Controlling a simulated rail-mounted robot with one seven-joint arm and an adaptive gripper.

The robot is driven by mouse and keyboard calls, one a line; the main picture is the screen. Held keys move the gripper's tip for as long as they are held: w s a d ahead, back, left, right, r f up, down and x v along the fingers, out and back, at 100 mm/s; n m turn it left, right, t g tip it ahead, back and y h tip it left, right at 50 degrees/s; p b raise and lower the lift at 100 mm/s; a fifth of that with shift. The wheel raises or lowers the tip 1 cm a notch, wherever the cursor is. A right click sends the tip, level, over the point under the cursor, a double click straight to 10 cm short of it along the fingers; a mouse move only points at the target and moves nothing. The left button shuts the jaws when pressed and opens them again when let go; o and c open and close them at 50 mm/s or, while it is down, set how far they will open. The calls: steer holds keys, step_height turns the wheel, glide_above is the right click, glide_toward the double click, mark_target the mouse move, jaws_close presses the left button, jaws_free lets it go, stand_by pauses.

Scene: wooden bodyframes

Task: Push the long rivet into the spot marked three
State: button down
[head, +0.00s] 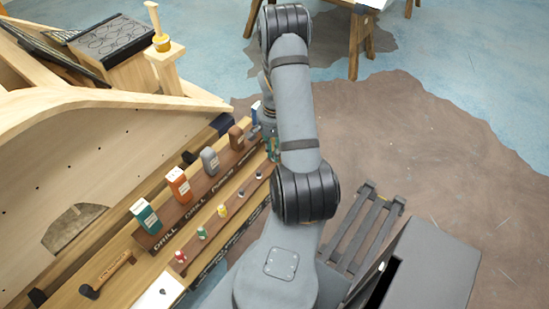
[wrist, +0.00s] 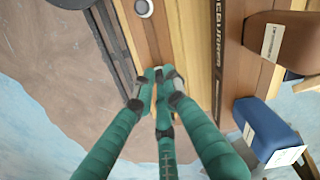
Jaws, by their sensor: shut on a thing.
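My gripper (wrist: 161,74) has green fingers, which are closed together over the wooden rail in the wrist view. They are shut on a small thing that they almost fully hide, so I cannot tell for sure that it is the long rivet. In the head view only a bit of my gripper (head: 272,150) shows beside my arm, at the far end of the rail. A grey-white round piece (wrist: 144,8) sits on the rail ahead of the fingertips. A row of small coloured pieces, including a yellow one (head: 222,210), stands along the rail. I cannot make out a spot marked three.
A brown shelf (head: 172,212) beside the rail holds an orange box (head: 179,186), a green box (head: 146,216) and several drill holders. The brown holder (wrist: 280,42) and blue holder (wrist: 262,128) stand right of my fingers. A hammer (head: 106,275) lies near the front.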

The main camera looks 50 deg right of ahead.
steer(key=shift+r+p, duration=0.4)
steer(key=shift+r, duration=0.3)
stand_by(0.7)
steer(key=shift+r+p, duration=1.2)
steer(key=shift+r, duration=0.6)
steer(key=shift+a, duration=0.1)
